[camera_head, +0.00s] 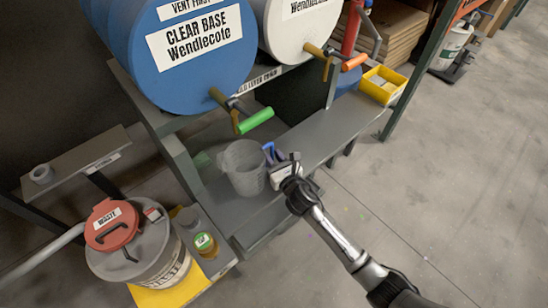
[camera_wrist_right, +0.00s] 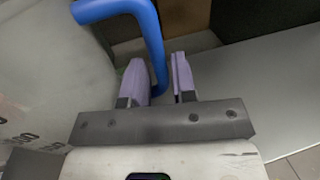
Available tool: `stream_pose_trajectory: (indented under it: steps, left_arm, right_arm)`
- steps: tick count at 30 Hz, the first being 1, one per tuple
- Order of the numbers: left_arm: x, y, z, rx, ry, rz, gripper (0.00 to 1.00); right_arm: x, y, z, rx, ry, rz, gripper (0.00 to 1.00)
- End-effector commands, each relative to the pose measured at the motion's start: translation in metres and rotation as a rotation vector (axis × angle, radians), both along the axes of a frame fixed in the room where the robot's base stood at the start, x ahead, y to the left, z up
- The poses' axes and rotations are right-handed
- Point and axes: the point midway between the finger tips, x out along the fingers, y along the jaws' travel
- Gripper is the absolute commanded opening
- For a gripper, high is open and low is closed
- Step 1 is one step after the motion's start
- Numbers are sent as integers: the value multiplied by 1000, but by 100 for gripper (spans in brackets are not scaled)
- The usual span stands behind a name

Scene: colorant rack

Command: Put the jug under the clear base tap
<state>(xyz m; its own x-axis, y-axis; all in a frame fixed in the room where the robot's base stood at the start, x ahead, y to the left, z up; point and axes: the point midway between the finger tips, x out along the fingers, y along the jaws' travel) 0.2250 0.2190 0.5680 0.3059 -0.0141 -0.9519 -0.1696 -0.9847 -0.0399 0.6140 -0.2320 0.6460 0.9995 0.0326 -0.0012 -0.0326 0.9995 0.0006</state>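The translucent grey jug (camera_head: 243,167) stands upright on the grey shelf below the blue clear base drum (camera_head: 190,45). The clear base tap (camera_head: 225,101), brass with a green lever (camera_head: 256,121), hangs above the jug; from this angle I cannot tell whether the spout is exactly over its mouth. My right gripper (camera_head: 272,155) is at the jug's right side, at its blue handle. In the right wrist view the blue handle (camera_wrist_right: 150,35) reaches down between the two purple fingers (camera_wrist_right: 160,85), close to the left one, with a gap at the right one. My left gripper is out of view.
A white drum (camera_head: 300,30) with an orange-levered tap (camera_head: 354,62) is to the right. A yellow bin (camera_head: 382,85) sits at the shelf's far end. A waste bucket (camera_head: 140,250) and a bottle (camera_head: 197,235) stand at lower left. The shelf (camera_head: 335,125) right of the jug is clear.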

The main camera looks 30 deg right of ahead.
Motion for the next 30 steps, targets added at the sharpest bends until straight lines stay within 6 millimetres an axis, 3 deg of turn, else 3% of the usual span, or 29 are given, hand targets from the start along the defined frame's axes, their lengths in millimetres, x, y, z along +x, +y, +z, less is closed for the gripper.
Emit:
stream_pose_trajectory:
  steps: [4, 14, 30]
  left_arm:
    - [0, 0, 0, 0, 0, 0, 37]
    - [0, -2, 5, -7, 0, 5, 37]
    - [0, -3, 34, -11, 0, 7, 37]
  right_arm:
    - [0, 0, 0, 0, 0, 0, 39]
    - [-1, 0, 5, 1, 0, 0, 39]
    - [-93, -3, 5, 0, 2, 0, 39]
